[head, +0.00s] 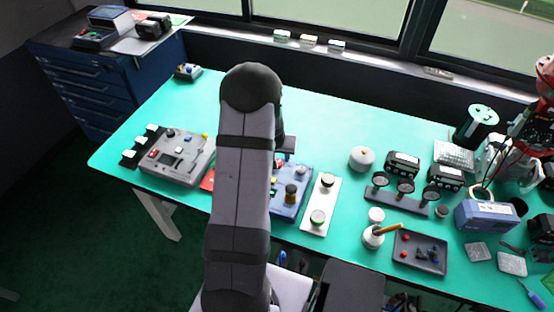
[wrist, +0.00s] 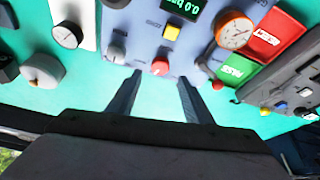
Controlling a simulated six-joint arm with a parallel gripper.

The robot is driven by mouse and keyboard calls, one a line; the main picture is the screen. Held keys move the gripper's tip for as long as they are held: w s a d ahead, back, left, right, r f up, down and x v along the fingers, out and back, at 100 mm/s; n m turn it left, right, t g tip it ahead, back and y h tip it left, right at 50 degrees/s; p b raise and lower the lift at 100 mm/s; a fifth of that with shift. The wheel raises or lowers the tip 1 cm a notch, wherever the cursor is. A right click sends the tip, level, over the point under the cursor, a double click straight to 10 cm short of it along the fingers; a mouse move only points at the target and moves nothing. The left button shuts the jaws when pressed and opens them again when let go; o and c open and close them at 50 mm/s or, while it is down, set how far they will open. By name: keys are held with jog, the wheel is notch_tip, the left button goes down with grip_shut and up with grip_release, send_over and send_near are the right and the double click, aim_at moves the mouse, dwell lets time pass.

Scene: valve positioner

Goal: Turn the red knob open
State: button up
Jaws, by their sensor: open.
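The red knob (wrist: 160,67) sits on a blue-grey panel (wrist: 146,30) in the wrist view, below a yellow button (wrist: 171,33) and a lit display (wrist: 181,8). My gripper (wrist: 160,78) is open, with one finger to each side of the knob in the picture. Its tips look short of the knob, and I see no contact; the exact gap in depth is unclear. In the head view the panel (head: 282,207) is partly covered by my arm, and I cannot make out the red knob there. The gripper is mostly hidden behind the arm.
In the wrist view a grey knob (wrist: 117,47) is left of the red one, and a dial gauge (wrist: 235,31) and green RESET block (wrist: 235,69) are right. In the head view a white plate (head: 322,200) with round knobs stands right of the panel, a grey box (head: 192,163) left.

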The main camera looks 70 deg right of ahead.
jog(key=shift+a+r, duration=0.3)
jog(key=shift+r, duration=0.35)
jog(key=w+f+b, duration=0.1)
jog(key=b, duration=0.1)
jog(key=w+f+b, duration=0.1)
jog(key=b, duration=0.1)
jog(key=shift+w+d+f, duration=0.15)
jog(key=shift+f, duration=0.1)
jog(key=shift+n+t+h, duration=0.3)
jog(key=shift+n+h, duration=0.4)
jog(key=shift+n, duration=0.2)
jog(key=w+b, duration=0.1)
jog(key=b, duration=0.1)
jog(key=w+d+b, duration=0.1)
jog(key=b, duration=0.1)
jog(key=w+d+r+b, duration=0.1)
jog(key=b, duration=0.1)
jog(key=shift+w+r, duration=0.1)
jog(key=shift+w, duration=0.3)
jog(key=s+m, duration=0.1)
jog(key=m, duration=0.1)
jog(key=s+a+m+g+y, duration=0.1)
jog(key=s+m, duration=0.1)
jog(key=s+a+r+m+g, duration=0.1)
jog(key=s+m, duration=0.1)
jog(key=shift+a+p, duration=0.25)
jog(key=shift+p, duration=0.15)
jog(key=shift+p+x, duration=0.85)
jog(key=shift+x, duration=2.75)
